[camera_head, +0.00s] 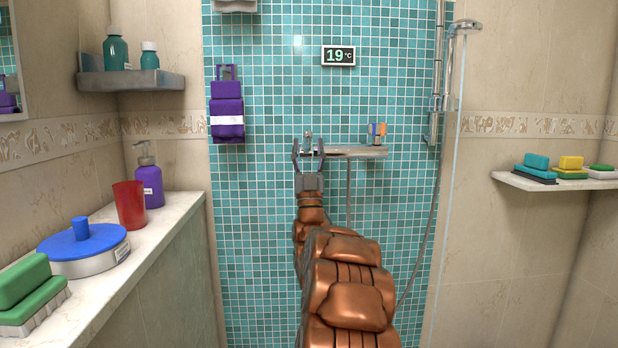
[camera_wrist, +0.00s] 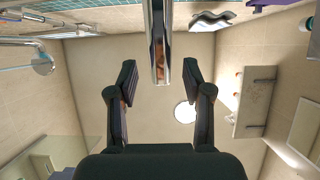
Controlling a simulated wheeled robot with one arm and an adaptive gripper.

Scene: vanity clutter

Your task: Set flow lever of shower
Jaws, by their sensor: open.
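The shower's chrome mixer bar (camera_head: 352,152) is on the teal tiled wall. At its left end a small chrome lever (camera_head: 308,136) stands up, partly hidden by my gripper. A knob with orange and blue faces (camera_head: 377,130) is at the bar's right end. My gripper (camera_head: 308,148) is open at the left end of the bar. In the wrist view a long chrome piece (camera_wrist: 160,45), apparently the flow lever, reaches between the open fingers (camera_wrist: 153,84). Gaps show on both sides of it, with no contact visible.
A shower head (camera_head: 465,27) with rail and hose is at the right, near a glass edge. A display (camera_head: 338,55) reads 19 °C. A counter (camera_head: 150,255) with several items runs along the left.

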